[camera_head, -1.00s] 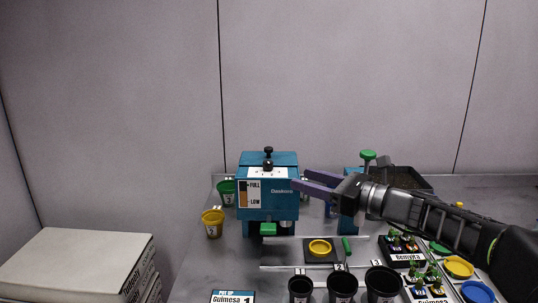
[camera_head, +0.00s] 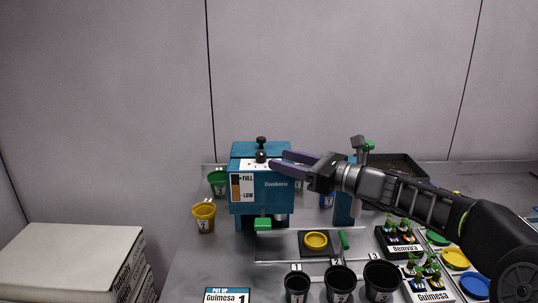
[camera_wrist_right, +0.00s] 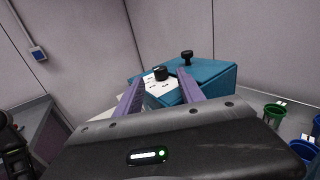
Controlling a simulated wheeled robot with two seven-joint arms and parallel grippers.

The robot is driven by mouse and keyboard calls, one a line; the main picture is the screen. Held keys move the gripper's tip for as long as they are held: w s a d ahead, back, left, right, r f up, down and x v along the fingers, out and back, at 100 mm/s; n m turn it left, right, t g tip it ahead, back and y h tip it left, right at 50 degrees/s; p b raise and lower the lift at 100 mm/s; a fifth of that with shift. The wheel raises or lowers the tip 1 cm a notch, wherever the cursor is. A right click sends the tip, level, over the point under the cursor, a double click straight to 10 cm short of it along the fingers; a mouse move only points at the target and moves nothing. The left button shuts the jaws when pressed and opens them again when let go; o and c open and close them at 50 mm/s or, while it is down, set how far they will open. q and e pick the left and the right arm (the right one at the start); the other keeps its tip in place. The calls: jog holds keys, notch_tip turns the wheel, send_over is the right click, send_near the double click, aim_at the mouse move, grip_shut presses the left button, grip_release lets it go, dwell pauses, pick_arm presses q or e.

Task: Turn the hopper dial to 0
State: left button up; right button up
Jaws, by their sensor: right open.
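The blue hopper (camera_head: 265,203) stands on the bench in the middle of the head view, with a FULL/LOW gauge on its front. Its black dial (camera_head: 261,156) sits on a white plate on the top; the setting cannot be read. The dial (camera_wrist_right: 160,73) also shows in the right wrist view, between and beyond the fingers. A black knob (camera_wrist_right: 187,57) stands behind it on the hopper lid. My right gripper (camera_head: 279,162) is open and empty, its purple fingers pointing left at the dial, close to the hopper top. My left gripper is not in view.
A green cup (camera_head: 217,183) and a yellow cup (camera_head: 204,218) stand left of the hopper. Several black pots (camera_head: 340,284) line the front. Labelled plant trays (camera_head: 397,240) stand at the right. White boxes (camera_head: 70,262) are stacked at the left.

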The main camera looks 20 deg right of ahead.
aim_at(265, 155)
jog(key=x, duration=0.5)
jog(key=shift+p, duration=0.4)
grip_shut()
